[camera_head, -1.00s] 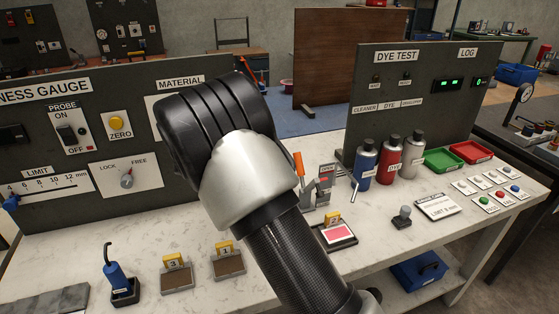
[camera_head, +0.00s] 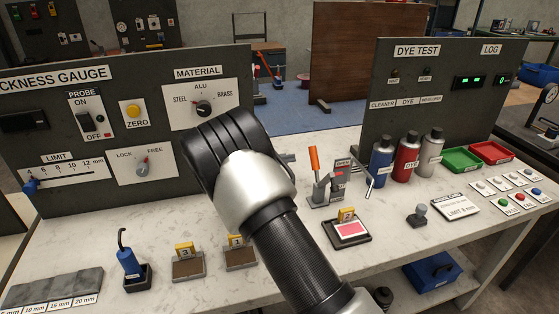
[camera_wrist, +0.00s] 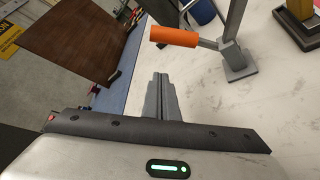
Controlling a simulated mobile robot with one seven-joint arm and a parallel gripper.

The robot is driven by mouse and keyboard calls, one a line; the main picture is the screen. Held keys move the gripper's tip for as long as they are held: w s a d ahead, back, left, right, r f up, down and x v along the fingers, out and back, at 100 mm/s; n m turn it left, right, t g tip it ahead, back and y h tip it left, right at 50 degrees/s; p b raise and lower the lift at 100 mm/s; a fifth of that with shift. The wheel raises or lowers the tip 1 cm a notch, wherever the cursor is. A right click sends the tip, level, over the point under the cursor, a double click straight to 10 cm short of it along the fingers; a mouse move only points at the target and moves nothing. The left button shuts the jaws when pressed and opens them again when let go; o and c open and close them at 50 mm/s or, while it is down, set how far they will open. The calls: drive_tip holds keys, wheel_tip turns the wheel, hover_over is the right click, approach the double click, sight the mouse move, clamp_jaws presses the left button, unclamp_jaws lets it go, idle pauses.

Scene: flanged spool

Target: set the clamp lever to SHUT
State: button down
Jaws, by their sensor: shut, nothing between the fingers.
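The clamp (camera_head: 325,190) stands on the bench right of my arm, with its orange-handled lever (camera_head: 314,160) standing nearly upright. A small plate reading OPEN (camera_head: 343,162) is beside it. In the wrist view the orange handle (camera_wrist: 174,36) lies across the top, joined by a grey arm to its base (camera_wrist: 238,62). My gripper (camera_wrist: 160,78) is shut and empty, its grey fingertips just below the handle in that picture and apart from it. In the head view my wrist hides most of the gripper; a grey tip (camera_head: 288,157) shows left of the lever.
Blue, red and grey bottles (camera_head: 407,157) stand right of the clamp. The gauge panel (camera_head: 60,140) rises at the left.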

drive_tip(key=d, duration=0.3)
drive_tip(key=d+r, duration=0.1)
drive_tip(key=shift+s+d+r, duration=0.1)
drive_tip(key=shift+s+d, duration=0.15)
drive_tip(key=shift+d, duration=0.05)
drive_tip(key=shift+b, duration=0.35)
